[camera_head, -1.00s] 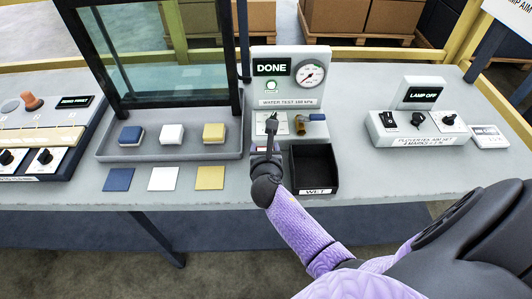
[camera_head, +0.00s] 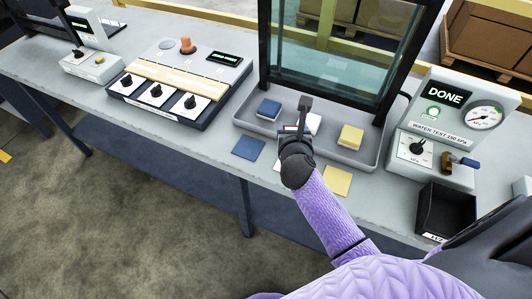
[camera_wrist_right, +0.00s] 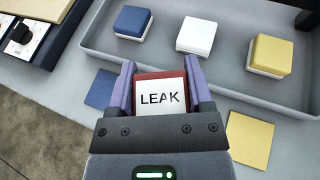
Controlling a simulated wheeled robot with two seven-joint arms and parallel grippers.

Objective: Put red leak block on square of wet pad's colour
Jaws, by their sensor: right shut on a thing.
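My right gripper (camera_head: 301,125) is over the front of the grey tray, shut on the red leak block (camera_wrist_right: 160,95), whose white LEAK label faces the right wrist camera. Blue (camera_head: 268,109), white (camera_head: 314,122) and yellow (camera_head: 350,136) pads sit in the tray; they also show in the right wrist view as blue (camera_wrist_right: 132,22), white (camera_wrist_right: 196,35) and yellow (camera_wrist_right: 270,55). In front lie a blue square (camera_head: 248,148) and a yellow square (camera_head: 337,181). The white square is mostly hidden by my gripper. I cannot tell which pad is wet. My left gripper is out of view.
The tray's rim (camera_head: 250,127) and a dark-framed glass panel (camera_head: 340,50) stand behind the squares. A switch panel (camera_head: 180,85) is to the left. The water test unit (camera_head: 440,125), showing DONE, and a black WET bin (camera_head: 445,212) are to the right.

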